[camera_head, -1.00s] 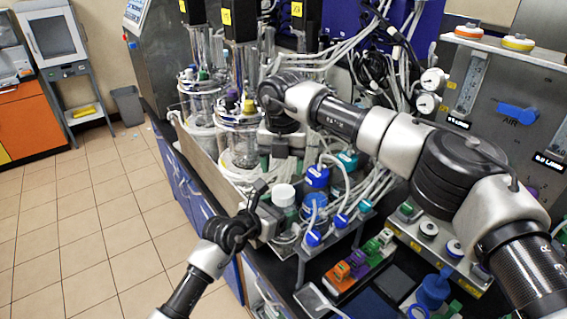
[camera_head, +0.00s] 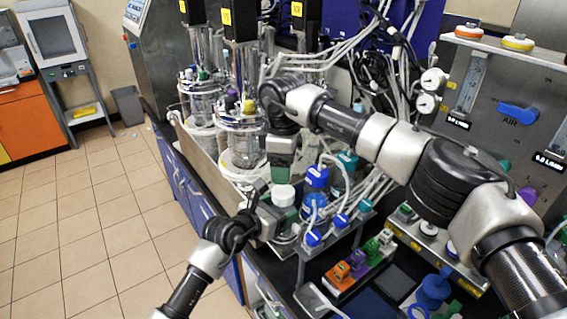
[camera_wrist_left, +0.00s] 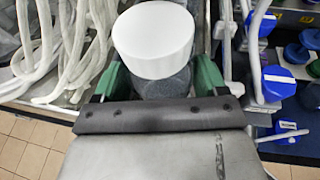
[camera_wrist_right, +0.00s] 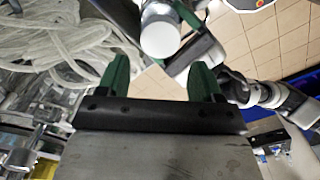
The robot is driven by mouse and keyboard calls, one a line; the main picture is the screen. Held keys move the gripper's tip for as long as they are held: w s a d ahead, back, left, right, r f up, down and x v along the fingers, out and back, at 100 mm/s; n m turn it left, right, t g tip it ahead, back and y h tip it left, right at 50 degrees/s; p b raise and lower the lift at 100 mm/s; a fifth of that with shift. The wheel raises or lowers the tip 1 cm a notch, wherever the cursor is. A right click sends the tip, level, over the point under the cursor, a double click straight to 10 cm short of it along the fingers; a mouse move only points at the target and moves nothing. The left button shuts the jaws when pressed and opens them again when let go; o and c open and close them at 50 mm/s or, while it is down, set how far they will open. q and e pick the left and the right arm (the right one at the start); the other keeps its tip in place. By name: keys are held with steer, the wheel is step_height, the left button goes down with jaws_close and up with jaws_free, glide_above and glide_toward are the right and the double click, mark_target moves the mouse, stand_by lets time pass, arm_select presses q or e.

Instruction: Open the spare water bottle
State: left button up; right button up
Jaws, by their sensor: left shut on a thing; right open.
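The spare water bottle has a white cap (camera_head: 283,194) on top and stands upright at the bench's front edge. My left gripper (camera_head: 272,214) is shut on the bottle's body, just below the cap. In the left wrist view the green fingers flank the clear-grey body (camera_wrist_left: 166,84) under the white cap (camera_wrist_left: 154,42). My right gripper (camera_head: 281,174) is open, pointing down just above the cap. In the right wrist view the cap (camera_wrist_right: 160,32) lies ahead of the open green fingers (camera_wrist_right: 159,68), not gripped. The bottle's lower part is hidden in the head view.
Blue-capped bottles (camera_head: 316,178) with white tubes stand close to the right. Glass bioreactor vessels (camera_head: 241,140) and coiled white tubing stand behind and to the left. A rack with orange, purple and green pieces (camera_head: 352,272) is in front right. The tiled floor (camera_head: 110,215) at left is clear.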

mark_target(283, 191)
step_height(283, 191, down, 8)
steer(key=shift+r, duration=0.15)
stand_by(0.3)
steer(key=shift+c, duration=0.2)
